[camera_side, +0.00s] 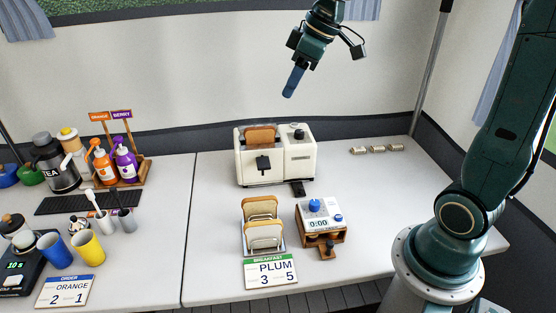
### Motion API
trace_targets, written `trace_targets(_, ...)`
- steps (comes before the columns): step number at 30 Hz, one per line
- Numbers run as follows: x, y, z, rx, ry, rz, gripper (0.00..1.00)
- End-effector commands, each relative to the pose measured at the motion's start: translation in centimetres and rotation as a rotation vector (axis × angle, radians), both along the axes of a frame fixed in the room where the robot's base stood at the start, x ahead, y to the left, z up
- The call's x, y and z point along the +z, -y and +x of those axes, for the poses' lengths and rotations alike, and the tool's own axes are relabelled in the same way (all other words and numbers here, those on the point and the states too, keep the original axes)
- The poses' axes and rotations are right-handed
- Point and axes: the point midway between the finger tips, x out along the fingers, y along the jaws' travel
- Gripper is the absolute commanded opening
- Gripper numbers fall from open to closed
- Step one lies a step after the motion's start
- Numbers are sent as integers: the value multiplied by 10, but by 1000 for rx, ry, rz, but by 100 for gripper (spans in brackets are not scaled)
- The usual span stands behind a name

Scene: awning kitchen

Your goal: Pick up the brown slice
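A brown slice (260,136) stands upright, its upper part showing above the top of the cream toaster (262,172). Its lower part is hidden inside. My gripper (290,92) hangs high above the counter, up and to the right of the toaster, well apart from the slice. Its blue fingers point down and appear edge-on, so I cannot tell if they are open or shut. I see nothing hanging from them.
In front of the toaster, a rack (282,247) holds pale slices (262,207) beside a timer (319,211) on a wooden stand. Small cylinders (377,149) lie at right. Bottles (125,162) and cups (88,246) crowd the left. Counter right of the toaster is mostly clear.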

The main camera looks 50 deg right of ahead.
Motion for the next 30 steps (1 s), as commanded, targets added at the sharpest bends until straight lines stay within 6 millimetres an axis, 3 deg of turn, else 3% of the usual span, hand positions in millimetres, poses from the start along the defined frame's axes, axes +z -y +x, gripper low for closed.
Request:
trace_targets(6,-19,30,44,91,-1,15,40)
trace_targets(18,-69,95,104,260,30,51,40)
trace_targets(24,-95,123,121,324,54,68,40)
trace_targets(30,-106,135,126,356,68,76,40)
